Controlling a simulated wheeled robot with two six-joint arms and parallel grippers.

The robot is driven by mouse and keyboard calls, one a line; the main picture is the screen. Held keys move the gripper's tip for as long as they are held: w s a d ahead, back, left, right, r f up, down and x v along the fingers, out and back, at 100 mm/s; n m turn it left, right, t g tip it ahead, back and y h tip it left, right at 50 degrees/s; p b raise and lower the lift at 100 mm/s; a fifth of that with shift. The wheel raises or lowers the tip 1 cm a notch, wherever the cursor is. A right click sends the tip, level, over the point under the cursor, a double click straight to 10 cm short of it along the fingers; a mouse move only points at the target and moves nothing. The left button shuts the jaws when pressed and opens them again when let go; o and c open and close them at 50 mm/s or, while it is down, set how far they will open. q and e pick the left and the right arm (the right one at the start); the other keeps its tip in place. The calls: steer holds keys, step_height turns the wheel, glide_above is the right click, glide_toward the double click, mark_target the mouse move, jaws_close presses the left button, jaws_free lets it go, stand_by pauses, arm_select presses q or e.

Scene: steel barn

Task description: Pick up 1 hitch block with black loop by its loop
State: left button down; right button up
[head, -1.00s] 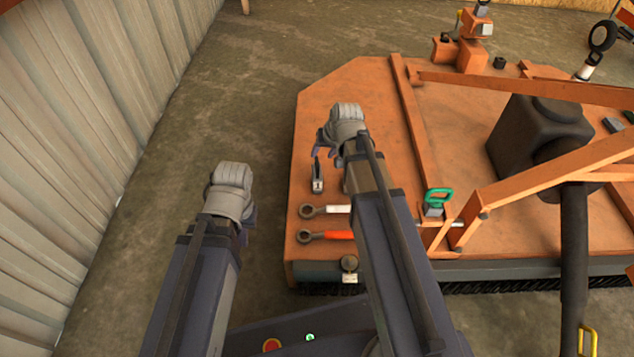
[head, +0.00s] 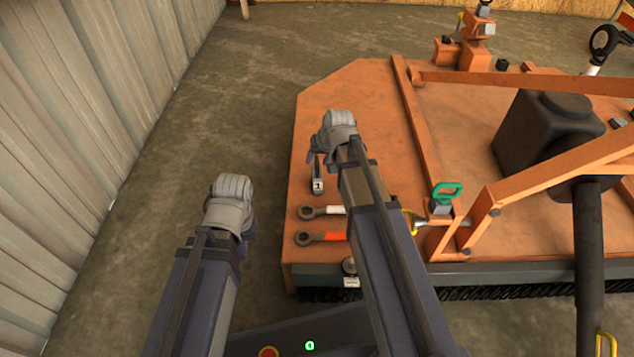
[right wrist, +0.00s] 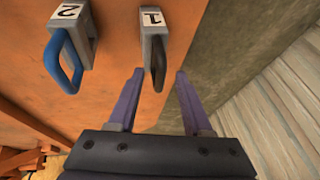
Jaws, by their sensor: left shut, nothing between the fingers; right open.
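The hitch block with black loop (right wrist: 152,22), grey and marked 1, is at the top of the right wrist view; its black loop (right wrist: 158,66) points toward my gripper. In the head view my right gripper (head: 318,148) is mostly hidden. My left gripper (head: 249,222) is shut and empty over the floor, left of the deck.
A block marked 2 with a blue loop (right wrist: 63,60) sits close beside block 1. Two ring-ended tools (head: 320,212) (head: 318,238) lie nearer on the deck (head: 360,90). A green-loop block (head: 443,200) and orange frame bars stand right. A corrugated wall (head: 80,120) is left.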

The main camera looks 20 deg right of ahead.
steer(key=shift+w+a+f, duration=0.1)
steer(key=shift+w+f, duration=0.2)
steer(key=shift+f, duration=0.35)
steer(key=shift+r, duration=0.1)
jaws_close()
stand_by(0.9)
